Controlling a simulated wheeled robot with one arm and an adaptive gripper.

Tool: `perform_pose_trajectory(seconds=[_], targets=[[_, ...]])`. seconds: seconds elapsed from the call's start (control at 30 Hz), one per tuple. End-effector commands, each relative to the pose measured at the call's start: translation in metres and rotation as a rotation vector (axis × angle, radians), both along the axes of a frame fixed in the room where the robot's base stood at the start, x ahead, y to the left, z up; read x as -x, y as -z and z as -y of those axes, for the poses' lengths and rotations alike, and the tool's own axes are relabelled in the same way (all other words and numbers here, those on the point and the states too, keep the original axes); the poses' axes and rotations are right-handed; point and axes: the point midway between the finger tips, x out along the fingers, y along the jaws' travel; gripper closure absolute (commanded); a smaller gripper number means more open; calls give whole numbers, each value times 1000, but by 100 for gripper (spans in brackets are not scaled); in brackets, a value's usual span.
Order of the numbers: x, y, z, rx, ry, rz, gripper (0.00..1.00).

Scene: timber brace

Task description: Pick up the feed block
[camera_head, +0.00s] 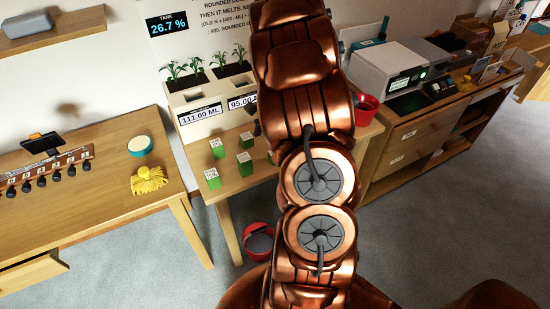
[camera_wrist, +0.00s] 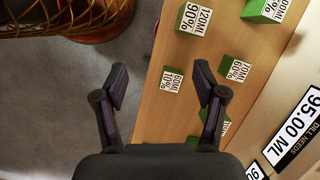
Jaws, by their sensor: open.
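Several green blocks with white labels stand on a wooden table, and I cannot tell which is meant by the feed block. In the wrist view I see one marked 60ML 10% (camera_wrist: 172,79), one marked 70ML 60% (camera_wrist: 236,70) and one marked 120ML 90% (camera_wrist: 194,19). Another green block (camera_wrist: 222,127) is partly hidden by the right finger. My gripper (camera_wrist: 162,75) is open and empty above the table. The 60ML block appears between its fingertips, apart from them.
A planter (camera_head: 205,119) with seedlings and ML signs stands at the table's back. A red bucket (camera_head: 258,240) is on the floor. The left table (camera_head: 88,205) holds a yellow cloth (camera_head: 148,180) and a round tin (camera_head: 140,146). Machines (camera_head: 388,68) stand right.

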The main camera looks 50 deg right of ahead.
Motion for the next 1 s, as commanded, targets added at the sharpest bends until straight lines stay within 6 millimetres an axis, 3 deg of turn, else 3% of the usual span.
perform_pose_trajectory(seconds=[0.1,0.2,0.4,1.0], targets=[[-1,26,34,-31,120,0,29],[-2,41,54,-50,197,2,29],[-1,57,76,-73,282,6,29],[-13,106,59,-78,294,6,29]])
